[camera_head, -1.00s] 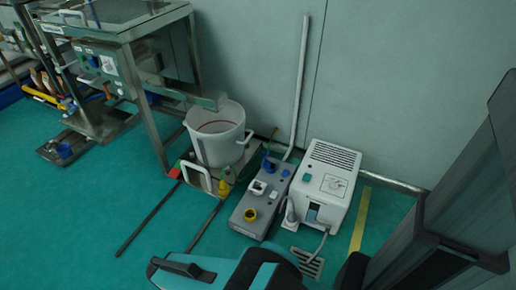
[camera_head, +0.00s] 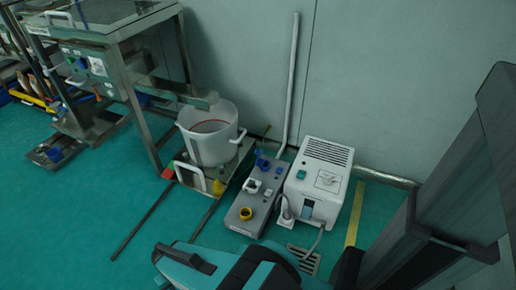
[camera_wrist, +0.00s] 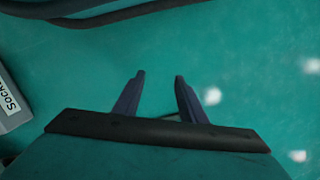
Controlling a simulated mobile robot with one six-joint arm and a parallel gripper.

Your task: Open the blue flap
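The head view shows a small blue panel (camera_head: 308,208) low on the front of a white box unit (camera_head: 322,180); it may be the blue flap, but it is too small to tell whether it is open or shut. A blue fitting (camera_head: 262,162) stands on the grey box (camera_head: 242,216) beside it. My gripper (camera_wrist: 160,76) shows in the wrist view with its two fingers apart and nothing between them, above green floor. It is not clearly visible in the head view, where my arm fills the bottom. No blue flap shows in the wrist view.
A white bucket (camera_head: 208,142) stands on a low cart left of the grey box. A metal-framed machine (camera_head: 128,62) stands at the upper left. A grey wall and a pale upright pipe (camera_head: 294,75) are behind. A cable runs down from the white unit.

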